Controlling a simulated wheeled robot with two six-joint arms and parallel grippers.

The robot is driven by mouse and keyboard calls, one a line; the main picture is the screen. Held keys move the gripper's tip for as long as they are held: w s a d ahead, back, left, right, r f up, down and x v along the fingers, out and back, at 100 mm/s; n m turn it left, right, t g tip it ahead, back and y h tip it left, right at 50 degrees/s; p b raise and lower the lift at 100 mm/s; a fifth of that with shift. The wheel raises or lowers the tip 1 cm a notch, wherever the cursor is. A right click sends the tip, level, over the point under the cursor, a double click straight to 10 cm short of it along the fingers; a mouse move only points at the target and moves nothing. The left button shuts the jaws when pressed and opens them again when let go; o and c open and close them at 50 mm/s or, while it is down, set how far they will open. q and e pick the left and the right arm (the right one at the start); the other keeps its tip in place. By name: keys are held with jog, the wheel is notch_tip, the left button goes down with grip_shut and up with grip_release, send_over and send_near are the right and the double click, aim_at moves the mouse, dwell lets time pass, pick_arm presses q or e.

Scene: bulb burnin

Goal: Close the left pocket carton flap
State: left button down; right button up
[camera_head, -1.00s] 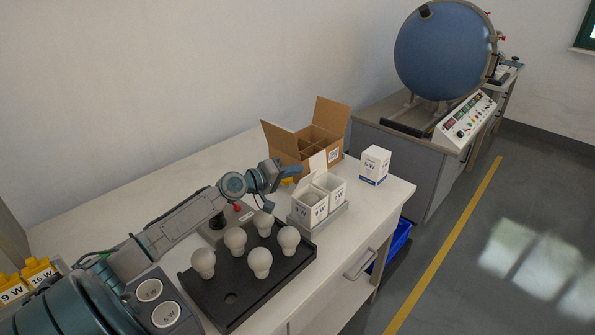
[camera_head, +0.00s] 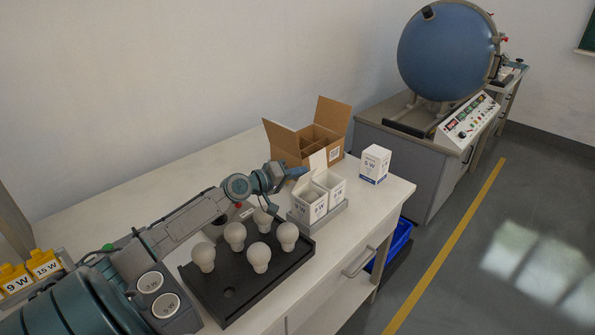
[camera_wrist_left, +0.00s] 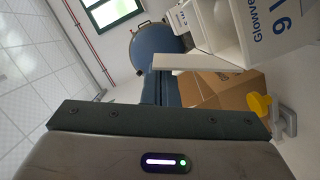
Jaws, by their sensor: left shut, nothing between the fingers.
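Two small white cartons stand side by side in a grey holder (camera_head: 333,218). The left pocket carton (camera_head: 309,207) is open at the top, and so is the right one (camera_head: 330,184). A white flap (camera_head: 318,160) stands up at the back of the cartons; it also shows in the left wrist view (camera_wrist_left: 203,62). My left gripper (camera_head: 302,172) is shut and empty, just behind and left of the left carton, near the flap. I cannot tell whether it touches. Its blue-grey fingers show in the left wrist view (camera_wrist_left: 160,88). My right gripper is not in view.
An open brown box (camera_head: 290,146) stands close behind the gripper. A closed white carton (camera_head: 375,164) stands to the right. A black tray (camera_head: 229,292) with several bulbs lies in front. A yellow part (camera_wrist_left: 259,106) shows in the left wrist view.

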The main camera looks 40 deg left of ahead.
aim_at(306, 180)
pick_arm(q)
jog(key=shift+d+m+p, duration=0.35)
jog(key=shift+m+p, duration=0.05)
jog(key=shift+s+d+f+m+y+p, duration=0.15)
jog(key=shift+d+m+y+p, duration=0.15)
jog(key=shift+d+m+p, duration=0.35)
jog(key=shift+d+f+m, duration=0.2)
jog(key=shift+m, duration=0.35)
jog(key=shift+d+f, duration=0.25)
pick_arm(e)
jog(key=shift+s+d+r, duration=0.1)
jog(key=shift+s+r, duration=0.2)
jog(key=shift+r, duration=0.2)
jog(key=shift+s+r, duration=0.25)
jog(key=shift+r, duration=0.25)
pick_arm(q)
jog(key=shift+d, duration=0.1)
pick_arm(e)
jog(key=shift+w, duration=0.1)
